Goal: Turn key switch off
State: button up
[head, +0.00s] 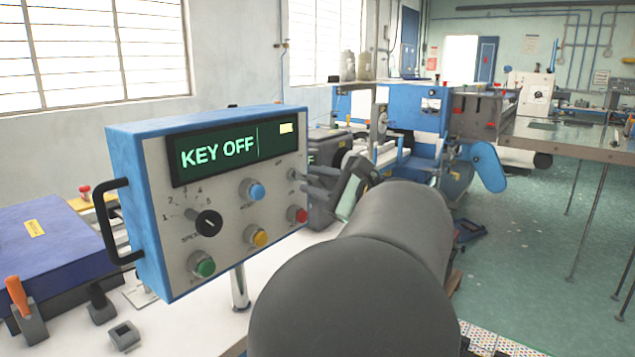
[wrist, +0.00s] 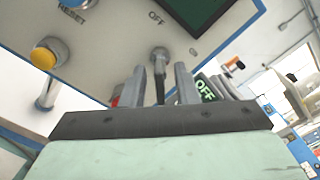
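The control box (head: 140,225) is blue with a grey front panel, and its display (head: 232,150) reads "KEY OFF". The key switch (wrist: 159,56) shows in the wrist view below an "OFF" label, with its dark key (wrist: 160,85) pointing down the picture. My gripper (head: 303,180) is at the right side of the panel. In the wrist view, my gripper (wrist: 160,82) has its two grey fingers apart, one on each side of the key, with visible gaps. In the head view the fingers largely hide the key switch.
The panel also bears a black rotary knob (head: 208,223) and blue (head: 256,191), yellow (head: 259,238), green (head: 205,268) and red (head: 302,216) buttons. A black handle (head: 108,225) is on the box's left side. Blue machines (head: 420,105) stand behind.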

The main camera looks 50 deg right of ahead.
jog(key=s, duration=1.7)
jog(key=shift+s+a, duration=0.15)
jog(key=shift+s, duration=0.05)
